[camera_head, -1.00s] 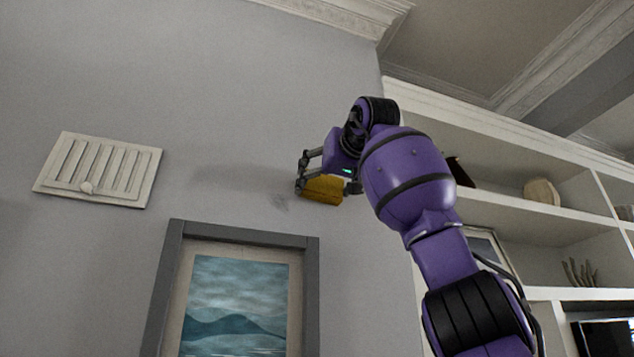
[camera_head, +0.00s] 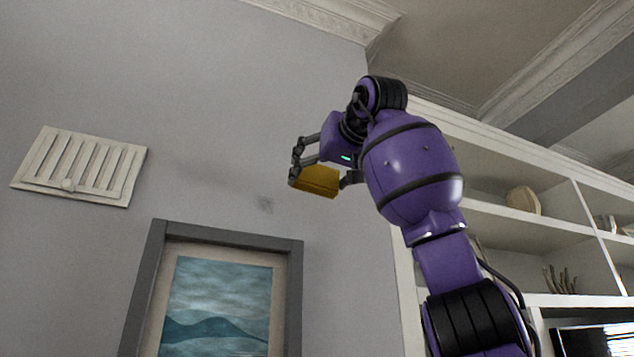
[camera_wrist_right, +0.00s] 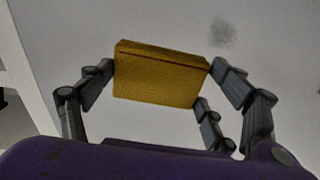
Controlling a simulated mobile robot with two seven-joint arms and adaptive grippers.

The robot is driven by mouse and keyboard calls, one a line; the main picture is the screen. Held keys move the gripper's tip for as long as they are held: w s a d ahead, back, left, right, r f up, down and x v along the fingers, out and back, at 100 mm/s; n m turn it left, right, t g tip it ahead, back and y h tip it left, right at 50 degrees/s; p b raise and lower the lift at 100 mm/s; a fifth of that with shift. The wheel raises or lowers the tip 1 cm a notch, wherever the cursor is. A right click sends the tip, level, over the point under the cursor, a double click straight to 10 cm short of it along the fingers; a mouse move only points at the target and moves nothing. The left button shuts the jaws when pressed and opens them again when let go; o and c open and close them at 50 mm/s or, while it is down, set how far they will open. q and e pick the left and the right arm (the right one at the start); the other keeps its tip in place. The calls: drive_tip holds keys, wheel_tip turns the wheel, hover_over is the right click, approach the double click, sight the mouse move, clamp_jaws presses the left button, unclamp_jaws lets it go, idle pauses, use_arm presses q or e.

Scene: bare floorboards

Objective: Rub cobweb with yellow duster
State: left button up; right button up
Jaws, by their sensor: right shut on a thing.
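The cobweb is a faint grey smudge (camera_head: 265,204) on the grey wall, above the top right corner of the framed picture. It also shows in the right wrist view (camera_wrist_right: 222,32), beyond the duster's upper right corner. My right gripper (camera_head: 318,181) is shut on the yellow duster (camera_head: 317,180), a block-shaped piece. In the right wrist view the duster (camera_wrist_right: 158,75) sits between the fingers (camera_wrist_right: 160,82). The duster is up and to the right of the cobweb and does not cover it. I cannot tell whether it touches the wall. My left gripper is out of view.
A framed seascape (camera_head: 218,305) hangs on the wall below the cobweb. A white vent (camera_head: 80,167) is on the wall at left. White shelves (camera_head: 520,235) with ornaments stand at right, behind my right arm. The wall between vent and duster is clear.

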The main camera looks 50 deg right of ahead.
drive_tip(key=shift+s, duration=0.1)
drive_tip(key=shift+v, duration=1.5)
